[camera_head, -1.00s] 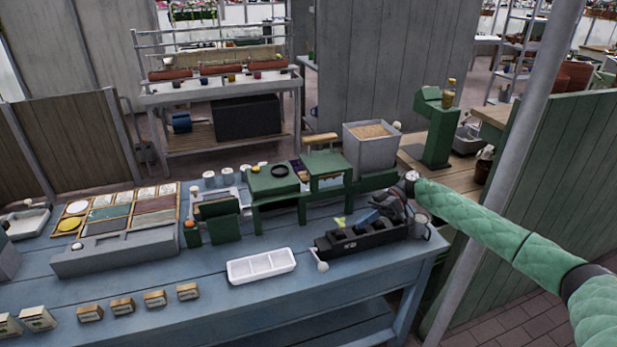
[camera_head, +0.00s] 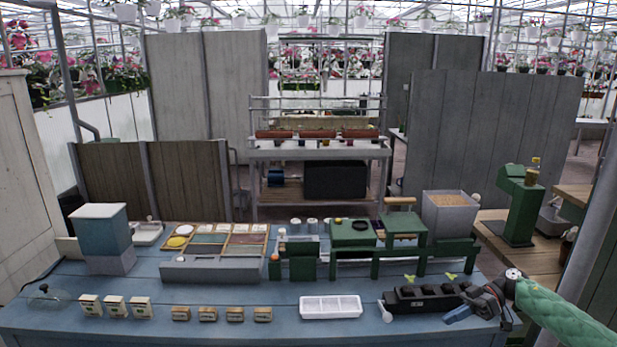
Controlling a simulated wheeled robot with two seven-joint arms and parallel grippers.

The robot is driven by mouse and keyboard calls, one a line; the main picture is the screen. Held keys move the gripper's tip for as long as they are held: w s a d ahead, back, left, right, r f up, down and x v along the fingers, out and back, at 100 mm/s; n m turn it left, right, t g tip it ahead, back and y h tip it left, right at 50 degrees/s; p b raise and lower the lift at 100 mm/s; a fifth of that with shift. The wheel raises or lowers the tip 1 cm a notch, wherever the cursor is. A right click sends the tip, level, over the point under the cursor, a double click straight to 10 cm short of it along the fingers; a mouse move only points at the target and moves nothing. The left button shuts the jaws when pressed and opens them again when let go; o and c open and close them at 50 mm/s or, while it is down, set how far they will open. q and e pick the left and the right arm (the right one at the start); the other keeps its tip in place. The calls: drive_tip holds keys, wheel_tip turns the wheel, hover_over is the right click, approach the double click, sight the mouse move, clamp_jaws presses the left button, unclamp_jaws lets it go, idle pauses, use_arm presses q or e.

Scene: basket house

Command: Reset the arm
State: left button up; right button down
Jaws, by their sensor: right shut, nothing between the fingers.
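My right gripper (camera_head: 462,314) is at the lower right, shut and empty, its arm in a green quilted sleeve coming in from the right. It is beside the right end of a black tray (camera_head: 418,304) on the blue table (camera_head: 270,320) and partly overlaps that end in the picture. I cannot tell whether they touch. Two small green seedlings (camera_head: 410,279) show at the tray. My left gripper is not in view.
Green stands (camera_head: 402,232) and a grey bin (camera_head: 449,214) of brown grains stand behind. Small boxes (camera_head: 180,313) line the front. A grey post rises at far right.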

drive_tip(key=w+a+f+m+t+y, duration=0.3)
drive_tip(key=w+a+f+m+t, duration=0.1)
drive_tip(key=a+f+t, duration=0.9)
drive_tip(key=s+a+f+m+t+h, duration=0.1)
drive_tip(key=s+f+m+t+h, duration=0.3)
drive_tip(key=f, duration=0.4)
drive_tip(key=s+a+f+m+t+h, duration=0.1)
drive_tip(key=f+m+h, duration=0.3)
drive_tip(key=f+h, duration=0.3)
drive_tip(key=s+f+m+g+h, duration=0.2)
drive_tip(key=s+f+g+h, duration=0.35)
drive_tip(key=s+f, duration=1.3)
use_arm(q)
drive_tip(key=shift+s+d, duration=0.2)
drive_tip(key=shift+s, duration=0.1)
use_arm(e)
drive_tip(key=s+a+f+g, duration=0.1)
drive_tip(key=s+f+g, duration=0.1)
drive_tip(key=s, duration=0.5)
drive_tip(key=s+a+f+n+g, duration=0.1)
drive_tip(key=s+a+f+g, duration=0.1)
drive_tip(key=s, duration=0.6)
drive_tip(key=s+a+f+g, duration=0.2)
drive_tip(key=s+f+g, duration=0.2)
drive_tip(key=s, duration=0.4)
drive_tip(key=shift+s+a+f+n, duration=0.15)
drive_tip(key=shift+f+n, duration=0.05)
drive_tip(key=shift+n, duration=0.1)
